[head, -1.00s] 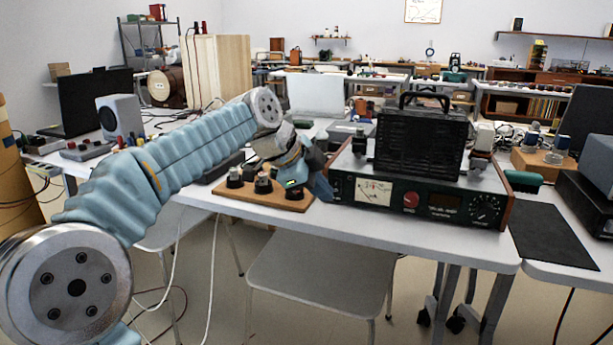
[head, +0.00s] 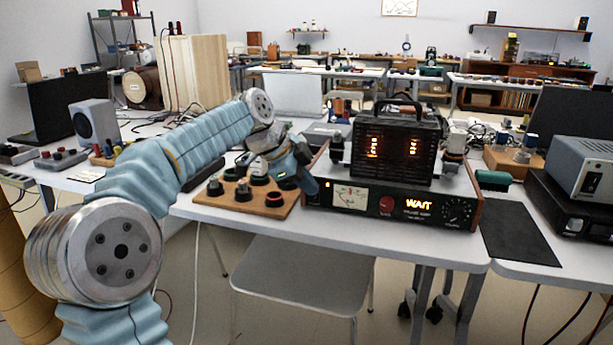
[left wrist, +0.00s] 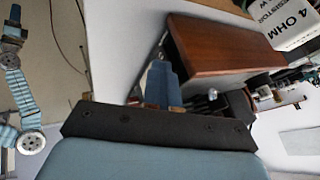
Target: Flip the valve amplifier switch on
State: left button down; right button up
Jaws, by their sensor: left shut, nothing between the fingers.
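The valve amplifier (head: 470,213) stands on the white table, with a dark green front panel, wooden sides and a black cage on top. Its display is lit and reads WAIT, and orange tubes glow in the cage. My left gripper (head: 309,184) is shut and empty at the left end of the front panel. In the left wrist view its fingers (left wrist: 161,84) are beside the amplifier's wooden side (left wrist: 222,40). The switch cannot be made out; the gripper may hide it. At that view's left edge my right arm shows, its gripper too small to read.
A wooden board with dark knobs (head: 246,196) lies just left of the amplifier, under my left arm. A black mat (head: 520,232) and a grey unit (head: 583,166) are to the right. A chair (head: 300,285) stands at the table's front.

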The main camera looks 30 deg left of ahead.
jog(key=shift+f, duration=0.15)
pick_arm(q)
jog(key=shift+r+p, duration=0.7)
jog(key=shift+r, duration=0.05)
pick_arm(e)
jog(key=shift+r, duration=0.65)
